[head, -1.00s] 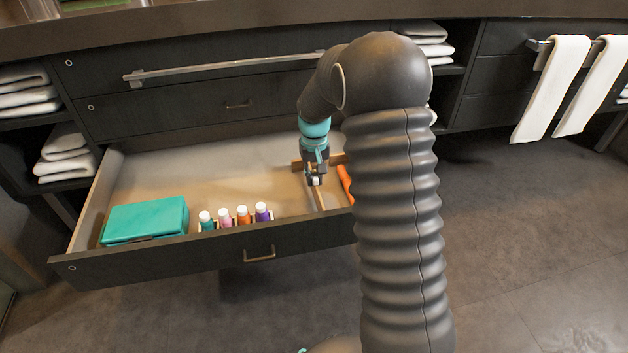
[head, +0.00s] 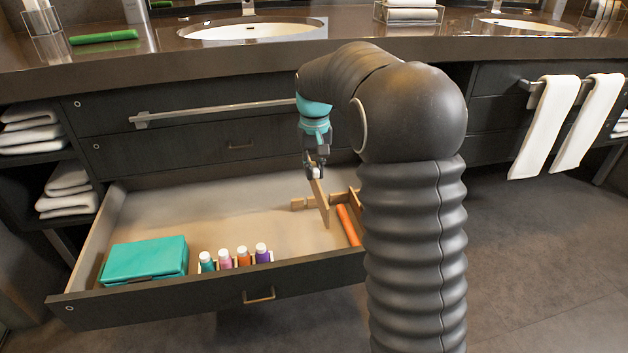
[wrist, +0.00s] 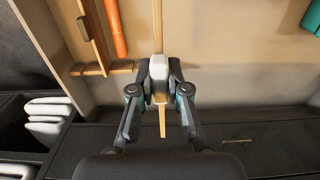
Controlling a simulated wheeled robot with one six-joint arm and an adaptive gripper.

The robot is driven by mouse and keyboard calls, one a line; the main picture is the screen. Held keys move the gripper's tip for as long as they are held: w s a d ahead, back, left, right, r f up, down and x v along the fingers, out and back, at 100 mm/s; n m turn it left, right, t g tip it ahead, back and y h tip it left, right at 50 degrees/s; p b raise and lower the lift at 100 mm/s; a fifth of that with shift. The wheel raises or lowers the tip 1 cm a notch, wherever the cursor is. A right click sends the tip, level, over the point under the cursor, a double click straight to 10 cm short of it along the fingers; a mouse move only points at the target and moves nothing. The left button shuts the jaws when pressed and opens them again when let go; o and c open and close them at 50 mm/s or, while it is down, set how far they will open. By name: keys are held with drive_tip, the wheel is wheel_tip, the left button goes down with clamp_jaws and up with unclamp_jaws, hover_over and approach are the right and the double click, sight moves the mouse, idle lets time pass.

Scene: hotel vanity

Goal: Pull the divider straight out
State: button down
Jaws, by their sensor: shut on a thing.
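The divider (head: 320,195) is a thin wooden strip. My gripper (head: 315,170) is shut on its upper part, and the strip hangs tilted below it over the right part of the open drawer. In the wrist view the divider (wrist: 162,122) runs between the fingertips of my gripper (wrist: 159,75), with its ends showing on both sides. The divider's lower end appears near the drawer floor in the head view; I cannot tell whether it touches.
An orange stick-like thing (head: 348,226) lies in the drawer's right compartment. A teal case (head: 145,262) and several small bottles (head: 242,256) stand along the drawer front (head: 200,300). The counter (head: 230,58) overhangs behind my gripper. The drawer's middle floor is clear.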

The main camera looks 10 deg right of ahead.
drive_tip(key=shift+r+p, duration=0.35)
drive_tip(key=shift+r, duration=0.4)
drive_tip(key=shift+r+p, duration=1.45)
drive_tip(key=shift+r, duration=0.95)
drive_tip(key=shift+r, duration=1.4)
wheel_tip(320, 180, up, 12)
drive_tip(key=shift+f, duration=0.25)
idle(0.3)
